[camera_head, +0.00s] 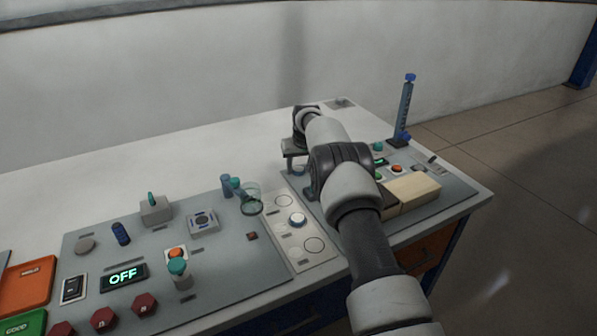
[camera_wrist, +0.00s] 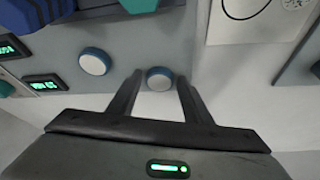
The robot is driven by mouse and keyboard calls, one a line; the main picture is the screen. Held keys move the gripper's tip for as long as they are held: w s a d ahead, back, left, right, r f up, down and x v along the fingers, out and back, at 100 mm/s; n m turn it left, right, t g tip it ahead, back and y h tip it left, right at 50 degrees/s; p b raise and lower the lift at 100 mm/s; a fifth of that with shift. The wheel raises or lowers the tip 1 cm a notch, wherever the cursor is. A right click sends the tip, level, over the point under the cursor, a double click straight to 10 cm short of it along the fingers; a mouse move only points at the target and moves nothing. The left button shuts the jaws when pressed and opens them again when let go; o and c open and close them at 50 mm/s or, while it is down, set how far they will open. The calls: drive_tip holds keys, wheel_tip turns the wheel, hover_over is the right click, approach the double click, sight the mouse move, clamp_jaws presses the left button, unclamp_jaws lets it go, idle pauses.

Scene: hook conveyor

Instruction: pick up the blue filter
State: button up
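My gripper (camera_wrist: 160,92) points down at the bench with its two dark fingers apart. In the wrist view a small white disc with a blue rim (camera_wrist: 159,78) shows between the fingertips, with a narrow gap on each side. A second similar disc (camera_wrist: 95,62) lies left of the fingers. In the head view one blue-rimmed disc (camera_head: 298,219) sits on the white plate, and another (camera_head: 299,170) shows partly below my gripper (camera_head: 293,150). I cannot tell for certain which is the blue filter. My arm hides part of the panel.
The white plate with ring markings (camera_head: 312,262) lies left of my arm. A tall blue column (camera_head: 405,108) and a beige block (camera_head: 410,190) stand to its right. The bench's back (camera_head: 120,185) is clear.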

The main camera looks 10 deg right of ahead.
drive_tip(key=c, duration=0.7)
drive_tip(key=shift+c, duration=0.2)
